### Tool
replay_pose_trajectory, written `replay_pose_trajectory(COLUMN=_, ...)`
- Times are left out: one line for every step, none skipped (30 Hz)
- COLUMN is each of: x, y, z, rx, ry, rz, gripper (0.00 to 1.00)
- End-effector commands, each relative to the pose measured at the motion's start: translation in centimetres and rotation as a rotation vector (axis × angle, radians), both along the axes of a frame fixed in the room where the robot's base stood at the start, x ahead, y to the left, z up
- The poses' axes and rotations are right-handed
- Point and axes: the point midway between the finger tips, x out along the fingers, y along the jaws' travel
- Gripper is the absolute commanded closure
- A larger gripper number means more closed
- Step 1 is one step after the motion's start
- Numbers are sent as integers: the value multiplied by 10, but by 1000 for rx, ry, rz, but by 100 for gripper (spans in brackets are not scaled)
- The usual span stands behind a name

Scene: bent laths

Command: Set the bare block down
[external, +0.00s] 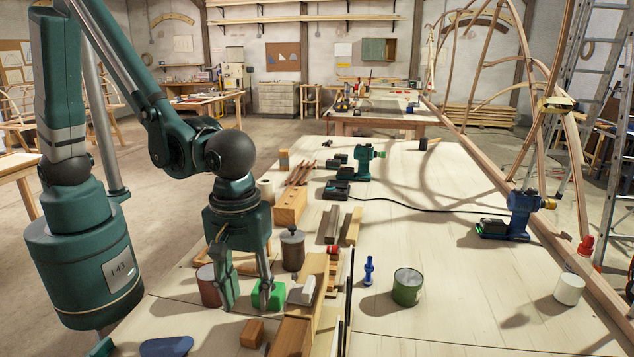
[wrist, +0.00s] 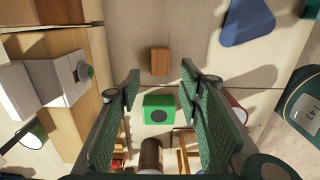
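My gripper (external: 247,303) is open and points down over the near end of the workbench. Nothing shows between its fingers in the wrist view (wrist: 160,86) except things lying below. A plain brown wooden block (external: 252,333) lies on the bench just in front of the gripper, apart from the fingers; it also shows in the wrist view (wrist: 160,61). A green block (external: 274,295) with a dark round spot sits beside the right finger, partly hidden by it; in the wrist view this green block (wrist: 159,109) appears between the fingers. Which block is the bare one is not certain.
A brown canister (external: 292,252) stands close behind the gripper and a red-brown can (external: 208,288) to its left. Timber and a pale block (external: 303,291) lie to the right. A blue pad (external: 166,346) lies front left. The bench's right half has clear space around a green tin (external: 407,292).

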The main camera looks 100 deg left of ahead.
Motion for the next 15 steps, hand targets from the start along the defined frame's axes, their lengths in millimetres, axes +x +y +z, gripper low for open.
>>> replay_pose_trajectory(x=-1, y=0, z=7, rx=0, ry=0, rz=0, gripper=64)
replay_pose_trajectory(x=-1, y=0, z=10, rx=0, ry=0, rz=0, gripper=64)
replay_pose_trajectory(x=0, y=0, z=15, rx=0, ry=0, rz=0, gripper=64)
replay_pose_trajectory(x=0, y=0, z=18, rx=0, ry=0, rz=0, gripper=64)
replay_pose_trajectory(x=0, y=0, z=21, rx=0, ry=0, rz=0, gripper=64)
replay_pose_trajectory(x=0, y=0, z=24, rx=0, ry=0, rz=0, gripper=64)
replay_pose_trajectory(x=0, y=0, z=26, rx=0, ry=0, rz=0, gripper=64)
replay_pose_trajectory(x=0, y=0, z=28, rx=0, ry=0, rz=0, gripper=64)
replay_pose_trajectory(x=0, y=0, z=30, rx=0, ry=0, rz=0, gripper=64)
replay_pose_trajectory(x=0, y=0, z=32, rx=0, ry=0, rz=0, gripper=64)
replay_pose_trajectory(x=0, y=0, z=33, rx=0, ry=0, rz=0, gripper=64)
replay_pose_trajectory(x=0, y=0, z=34, rx=0, ry=0, rz=0, gripper=64)
replay_pose_trajectory(x=0, y=0, z=35, rx=0, ry=0, rz=0, gripper=64)
replay_pose_trajectory(x=0, y=0, z=35, rx=0, ry=0, rz=0, gripper=64)
replay_pose_trajectory(x=0, y=0, z=36, rx=0, ry=0, rz=0, gripper=64)
